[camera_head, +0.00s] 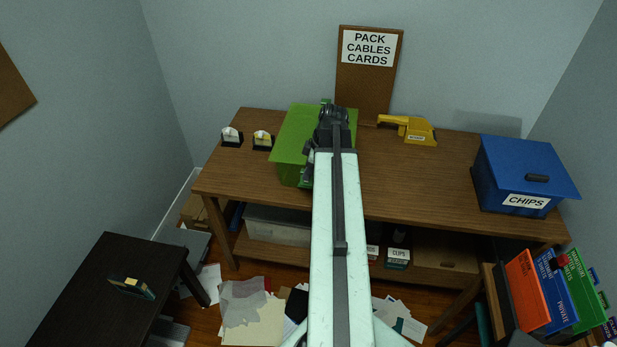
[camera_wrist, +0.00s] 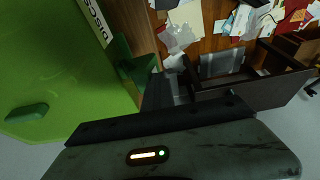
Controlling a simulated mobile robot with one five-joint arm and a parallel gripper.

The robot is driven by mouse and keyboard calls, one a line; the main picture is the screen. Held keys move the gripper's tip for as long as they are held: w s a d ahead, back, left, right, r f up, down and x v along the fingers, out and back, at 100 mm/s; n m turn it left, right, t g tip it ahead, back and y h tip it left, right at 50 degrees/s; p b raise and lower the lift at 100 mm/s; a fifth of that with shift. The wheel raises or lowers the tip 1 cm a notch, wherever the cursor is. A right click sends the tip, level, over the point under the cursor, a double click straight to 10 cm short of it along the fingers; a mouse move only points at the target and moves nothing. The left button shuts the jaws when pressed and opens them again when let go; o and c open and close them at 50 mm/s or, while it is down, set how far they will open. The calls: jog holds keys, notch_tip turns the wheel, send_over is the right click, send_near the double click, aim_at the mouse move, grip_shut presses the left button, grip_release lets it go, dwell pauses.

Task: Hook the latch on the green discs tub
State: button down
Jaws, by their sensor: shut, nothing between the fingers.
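The green discs tub (camera_head: 293,145) stands on the left half of the wooden desk, partly hidden by my arm. In the wrist view its green lid (camera_wrist: 50,75) with a darker green handle fills the left side. Part of its white label shows at the top. A darker green piece (camera_wrist: 136,66), which looks like the latch, sticks out by the tub's front. My gripper (camera_wrist: 157,92) is shut and empty, close to that piece. I cannot tell whether they touch. In the head view my gripper is largely hidden behind my arm, beside the tub.
A blue chips bin (camera_head: 500,178) stands at the desk's right end. A yellow tool (camera_head: 418,132) and two small dispensers (camera_head: 262,141) sit on the desk (camera_head: 395,180). A dark side table (camera_head: 92,290) stands front left. Papers (camera_head: 250,312) litter the floor. The desk's middle right is clear.

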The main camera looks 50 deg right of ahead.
jog(key=shift+s+a+r+p, duration=0.4)
jog(key=shift+a+r+p, duration=0.1)
jog(key=shift+a, duration=0.15)
jog(key=shift+s+a+r+p, duration=0.35)
jog(key=shift+a+r+p, duration=0.1)
jog(key=shift+a, duration=0.15)
jog(key=p+v, duration=0.6)
jog(key=v, duration=0.1)
jog(key=shift+p, duration=0.35)
